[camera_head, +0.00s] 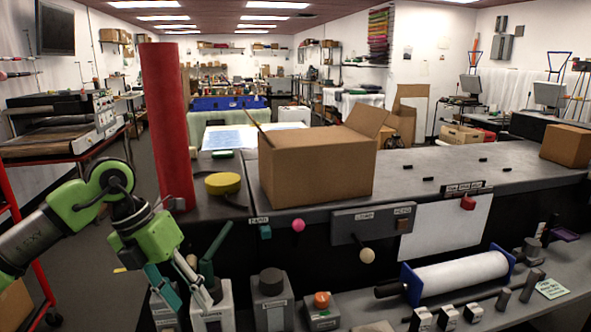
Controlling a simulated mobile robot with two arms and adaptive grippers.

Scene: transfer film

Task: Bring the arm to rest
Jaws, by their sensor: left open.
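My left arm comes in from the left, with green and grey links. Its gripper (188,294) points down and slightly right, its two fingers spread apart with nothing seen between them. The fingertips show in front of grey box-shaped parts (215,308) at the counter's front; I cannot tell whether they touch. A tall red roll (168,125) stands upright on the counter, above and behind the gripper. My right gripper is not in view.
An open cardboard box (316,171) and a yellow disc (223,184) sit on the dark counter (440,165). Below are levers, knobs, an orange button (322,299) and a white roller (455,273). A red metal frame (40,290) stands at lower left. Floor shows behind the arm.

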